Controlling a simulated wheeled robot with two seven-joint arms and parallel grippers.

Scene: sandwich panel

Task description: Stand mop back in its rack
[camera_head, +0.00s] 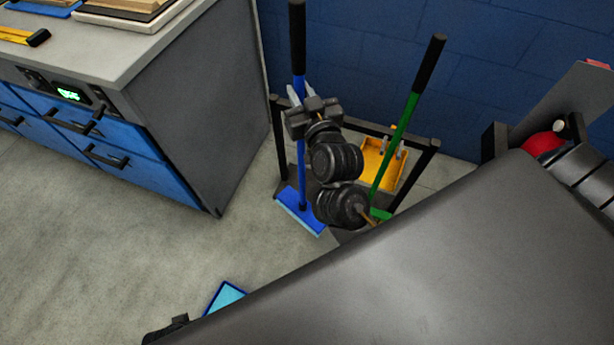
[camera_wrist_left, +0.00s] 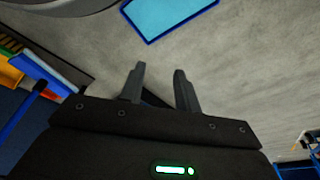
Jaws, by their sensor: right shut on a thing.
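The mop has a blue pole with a black grip (camera_head: 297,35) and a flat blue head (camera_head: 301,212). It is close to upright, with its head low at the rack's front left. The dark rack (camera_head: 419,172) stands against the blue wall. My right gripper (camera_head: 301,92) is shut on the blue pole below the black grip; my own arm hides part of the rack behind it. I cannot tell whether the mop head touches the rack's base. My left gripper (camera_wrist_left: 158,85) is open and empty in the left wrist view, above the floor.
A green-handled tool (camera_head: 403,125) leans in the rack's right side, near a yellow dustpan (camera_head: 376,160). A grey cabinet with blue drawers (camera_head: 120,150) stands left. A light-blue panel with a blue edge (camera_head: 223,296) lies low in front; the floor left of it is clear.

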